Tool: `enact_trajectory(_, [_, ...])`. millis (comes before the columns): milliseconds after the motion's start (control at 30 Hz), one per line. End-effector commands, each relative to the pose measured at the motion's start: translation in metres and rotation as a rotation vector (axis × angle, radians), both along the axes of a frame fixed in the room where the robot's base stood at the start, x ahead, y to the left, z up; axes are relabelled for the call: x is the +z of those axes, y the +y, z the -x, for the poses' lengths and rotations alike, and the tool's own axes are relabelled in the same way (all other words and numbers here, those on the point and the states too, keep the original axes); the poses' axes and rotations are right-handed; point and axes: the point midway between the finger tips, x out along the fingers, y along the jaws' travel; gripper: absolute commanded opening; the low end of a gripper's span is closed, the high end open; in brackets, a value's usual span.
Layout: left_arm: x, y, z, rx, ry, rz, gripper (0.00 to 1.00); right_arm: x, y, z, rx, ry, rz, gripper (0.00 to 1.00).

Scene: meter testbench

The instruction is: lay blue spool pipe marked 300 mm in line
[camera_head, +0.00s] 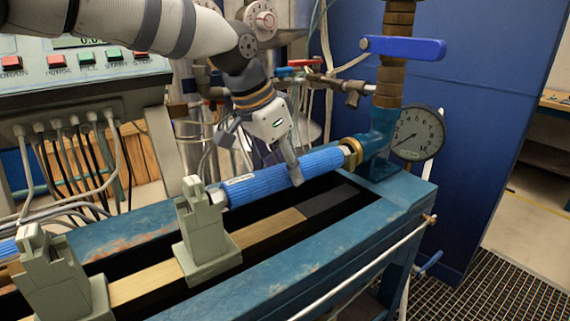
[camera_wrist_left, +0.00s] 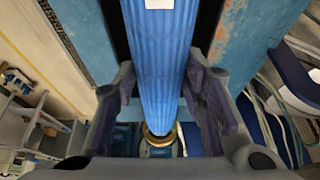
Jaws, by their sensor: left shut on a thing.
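The blue spool pipe (camera_head: 262,183) lies over the bench channel, between a grey-green support and the brass fitting (camera_head: 355,150) of the teal elbow. It bears a white label (camera_head: 240,179), too small to read. Its left end is beside the support; I cannot tell whether its right end touches the fitting. My left gripper (camera_head: 291,172) reaches down from above and is shut on the pipe near its right part. In the left wrist view the pipe (camera_wrist_left: 160,60) runs between the fingers of the gripper (camera_wrist_left: 162,100), towards a brass ring (camera_wrist_left: 159,136). My right gripper is not in view.
A pressure gauge (camera_head: 418,134) and blue-handled valve (camera_head: 403,47) stand at the right. A button panel (camera_head: 85,60) with cables is behind left.

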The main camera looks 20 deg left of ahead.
Motion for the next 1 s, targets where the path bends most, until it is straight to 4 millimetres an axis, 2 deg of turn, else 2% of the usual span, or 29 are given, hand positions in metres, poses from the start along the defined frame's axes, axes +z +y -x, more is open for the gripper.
enact_trajectory(200, [0.002, 0.0, 0.0, 0.0, -0.005, 0.001, 0.0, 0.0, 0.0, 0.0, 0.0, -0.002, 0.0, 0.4])
enact_trajectory(233, [0.002, 0.0, 0.0, 0.0, -0.005, 0.001, 0.45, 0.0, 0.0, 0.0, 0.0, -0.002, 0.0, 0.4])
enact_trajectory(300, [0.002, 0.0, 0.0, 0.0, -0.005, 0.001, 0.6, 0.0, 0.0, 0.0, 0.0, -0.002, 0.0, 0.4])
enact_trajectory(633, [0.001, 0.0, 0.0, 0.0, 0.001, -0.001, 0.61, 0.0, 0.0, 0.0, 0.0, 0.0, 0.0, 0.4])
enact_trajectory(1000, [0.04, 0.0, -0.001, 0.0, -0.004, -0.001, 0.61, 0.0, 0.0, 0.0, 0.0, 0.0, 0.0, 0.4])
